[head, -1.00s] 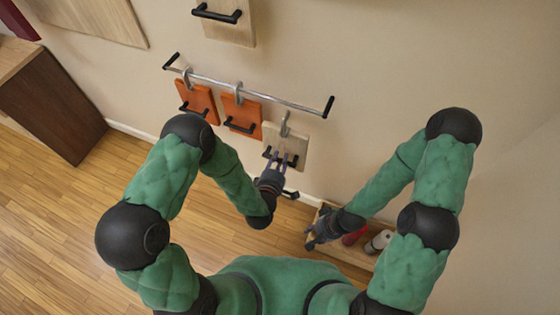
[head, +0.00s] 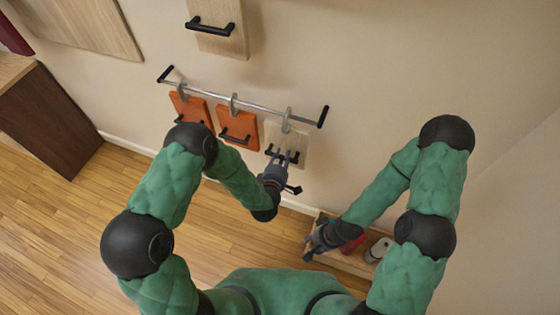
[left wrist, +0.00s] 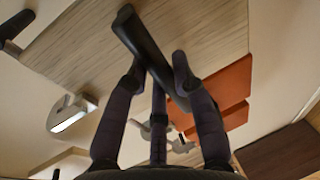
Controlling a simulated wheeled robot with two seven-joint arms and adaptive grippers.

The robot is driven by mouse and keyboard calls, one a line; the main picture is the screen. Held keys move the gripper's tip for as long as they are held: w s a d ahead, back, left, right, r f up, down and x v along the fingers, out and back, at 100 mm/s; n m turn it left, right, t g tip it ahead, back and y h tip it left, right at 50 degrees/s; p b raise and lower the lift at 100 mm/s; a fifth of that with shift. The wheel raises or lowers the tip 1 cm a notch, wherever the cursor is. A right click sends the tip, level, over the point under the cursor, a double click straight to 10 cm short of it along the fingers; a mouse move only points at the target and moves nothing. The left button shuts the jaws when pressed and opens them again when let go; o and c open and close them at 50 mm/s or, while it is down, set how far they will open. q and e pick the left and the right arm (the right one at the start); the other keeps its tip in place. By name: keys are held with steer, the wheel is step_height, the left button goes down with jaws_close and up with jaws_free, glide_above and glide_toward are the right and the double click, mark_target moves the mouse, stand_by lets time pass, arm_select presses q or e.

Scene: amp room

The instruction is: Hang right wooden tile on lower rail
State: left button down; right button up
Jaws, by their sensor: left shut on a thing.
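The right wooden tile (head: 299,150) is pale, with a black handle and a grey hook (head: 287,119) on top. My left gripper (head: 281,157) is shut on its handle; the left wrist view shows my fingers around the black handle (left wrist: 140,42), against the pale tile (left wrist: 85,60). The lower rail (head: 258,107) is a thin silver bar with black ends. The hook's top overlaps the bar; I cannot tell whether it is over the bar or in front of it. My right gripper (head: 315,245) is low by the shelf, too small to read.
Two orange tiles (head: 190,108) (head: 238,124) hang from the rail left of the wooden tile. Another pale tile (head: 228,43) is on the wall above. A low wooden shelf (head: 352,266) with a white container (head: 378,249) stands below my right arm. A brown cabinet (head: 55,110) is at left.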

mark_target(286, 148)
arm_select(q)
steer(key=shift+w+d+r, duration=0.1)
steer(key=shift+w+d, duration=0.15)
steer(key=shift+w, duration=0.45)
steer(key=shift+w+d, duration=0.25)
steer(key=shift+w, duration=0.4)
steer(key=shift+w+f, duration=0.15)
steer(key=shift+f, duration=0.05)
steer(key=shift+f+b, duration=1.15)
steer(key=shift+b, duration=0.2)
